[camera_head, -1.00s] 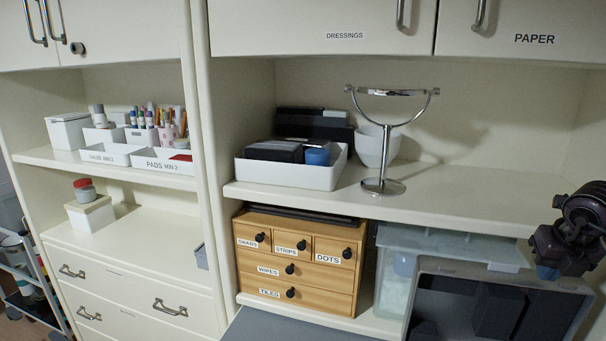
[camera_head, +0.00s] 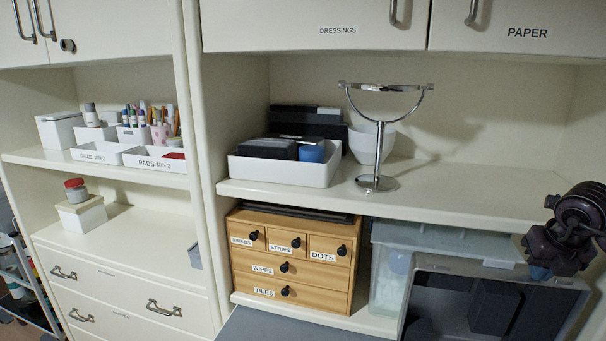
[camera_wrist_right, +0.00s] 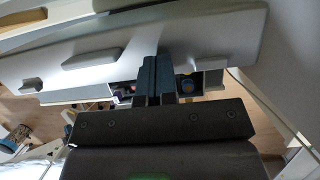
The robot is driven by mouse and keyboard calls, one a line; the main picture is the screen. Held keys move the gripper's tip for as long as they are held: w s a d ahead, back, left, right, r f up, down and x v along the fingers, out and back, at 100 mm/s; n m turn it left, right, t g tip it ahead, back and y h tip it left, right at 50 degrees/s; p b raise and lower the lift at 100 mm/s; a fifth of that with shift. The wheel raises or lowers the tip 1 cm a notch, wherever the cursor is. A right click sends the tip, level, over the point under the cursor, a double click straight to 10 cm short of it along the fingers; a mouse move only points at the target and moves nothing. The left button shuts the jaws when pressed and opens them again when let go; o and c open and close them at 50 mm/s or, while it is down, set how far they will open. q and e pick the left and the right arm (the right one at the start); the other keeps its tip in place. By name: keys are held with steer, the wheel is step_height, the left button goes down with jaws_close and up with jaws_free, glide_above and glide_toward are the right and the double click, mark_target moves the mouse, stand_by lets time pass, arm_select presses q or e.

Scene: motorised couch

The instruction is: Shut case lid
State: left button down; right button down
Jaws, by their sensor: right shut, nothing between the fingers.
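The case (camera_head: 412,266) is at the lower right of the head view, with a pale grey rim and a dark inside facing me. Its raised lid appears to be the grey panel (camera_wrist_right: 200,45) across the top of the right wrist view; its exact angle is unclear. My right gripper (camera_head: 540,272) is shut and empty at the upper right edge of the case. In the right wrist view its blue fingers (camera_wrist_right: 155,80) overlap the panel's lower edge; contact cannot be told. My left gripper is not in view.
A translucent bin (camera_head: 388,282) stands just left of the case, beside a wooden drawer unit (camera_head: 290,265). The shelf above (camera_head: 450,200) holds a mirror stand (camera_head: 376,182) and a white tray (camera_head: 285,172). The shelf right of the stand is clear.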

steer(key=shift+s+a+p, duration=0.25)
steer(key=shift+s+p, duration=0.05)
steer(key=shift+s, duration=0.6)
steer(key=shift+s+a, duration=0.1)
steer(key=shift+s, duration=0.15)
steer(key=shift+s+a, duration=0.1)
steer(key=shift+s, duration=0.3)
steer(key=shift+s+a+f, duration=0.15)
steer(key=shift+s+a, duration=0.05)
steer(key=shift+s, duration=0.45)
steer(key=shift+s+a+f+p, duration=0.1)
steer(key=shift+s+p, duration=0.2)
stand_by(0.5)
steer(key=shift+s+a, duration=0.1)
steer(key=shift+s, duration=0.4)
steer(key=shift+s+a+f, duration=0.15)
steer(key=shift+s+a, duration=0.05)
steer(key=shift+s, duration=0.3)
